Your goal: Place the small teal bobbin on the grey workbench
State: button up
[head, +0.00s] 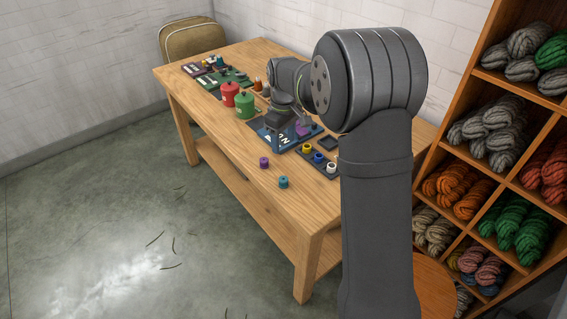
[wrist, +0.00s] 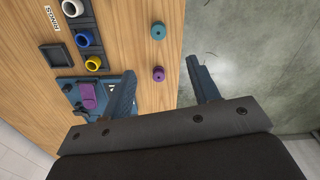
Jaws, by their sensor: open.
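The small teal bobbin (head: 283,182) stands on the workbench (head: 240,175), close to its front edge. The workbench has a light wood top, not grey; I see no grey bench. The bobbin also shows near the top of the wrist view (wrist: 158,31), beyond my fingertips. My gripper (wrist: 160,70) is open and empty, its two fingers wide apart above the bench edge, with the teal bobbin clear of both. In the head view my gripper is partly hidden by my own arm.
A purple bobbin (head: 264,162) stands near the teal one. A dark tray (wrist: 76,22) holds blue, yellow and white bobbins. A blue tray (head: 268,138) holds a purple item. Red (head: 229,93) and green (head: 245,105) canisters stand further left. A yarn shelf (head: 455,90) is at right.

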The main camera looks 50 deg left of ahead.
dwell(0.3)
jog(key=n+t+y, duration=0.3)
jog(key=n+t, duration=1)
jog(key=n, duration=0.5)
send_near(281, 181)
jog(key=x, duration=0.6)
jog(key=shift+s+d+f, duration=0.1)
jog(key=shift+d+f, duration=0.2)
jog(key=shift+d, duration=0.1)
jog(key=shift+a+r+x, duration=0.15)
jog(key=shift+a+x, duration=0.05)
jog(key=shift+x, duration=1.15)
jog(key=shift+a+r+x, duration=0.15)
jog(key=shift+x, duration=1.15)
jog(key=shift+c, duration=0.4)
